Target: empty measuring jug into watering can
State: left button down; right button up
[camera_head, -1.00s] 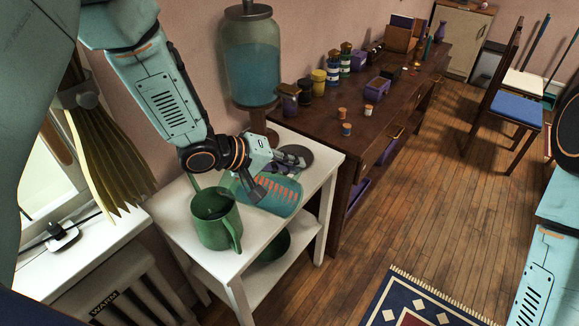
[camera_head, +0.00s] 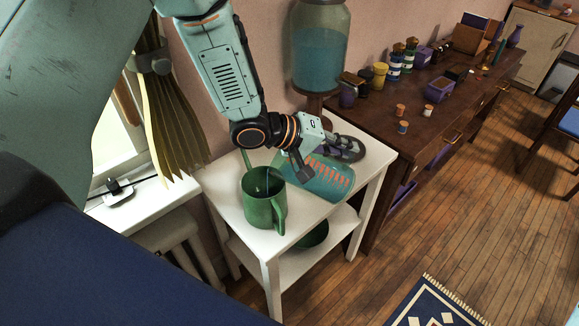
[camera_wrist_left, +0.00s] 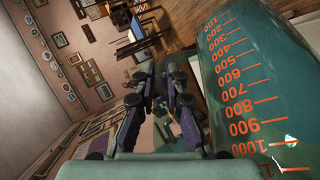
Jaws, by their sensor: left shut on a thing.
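The measuring jug (camera_head: 328,181) is clear teal with orange marks and lies tipped well over, above the right part of the white side table. Its scale also shows large in the left wrist view (camera_wrist_left: 245,100). The watering can (camera_head: 262,203) is green and stands upright on the table, left of the jug, with its handle to the right. The jug's left end is close to the can's rim; I cannot tell whether liquid is flowing. My left gripper (camera_head: 322,158) is shut on the jug, at its far side; the grip itself is partly hidden. My right gripper is out of view.
A large glass dispenser (camera_head: 318,50) of blue liquid stands behind the table. A dark wooden sideboard (camera_head: 425,125) with jars and small boxes is at the right. A green bowl (camera_head: 312,235) sits on the table's lower shelf. A curtain (camera_head: 172,125) hangs at the left.

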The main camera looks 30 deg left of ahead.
pick_arm(q)
jog(key=shift+w+d+r, duration=0.1)
jog(key=shift+w+d, duration=0.05)
jog(key=shift+d, duration=0.15)
jog(key=shift+a, duration=0.1)
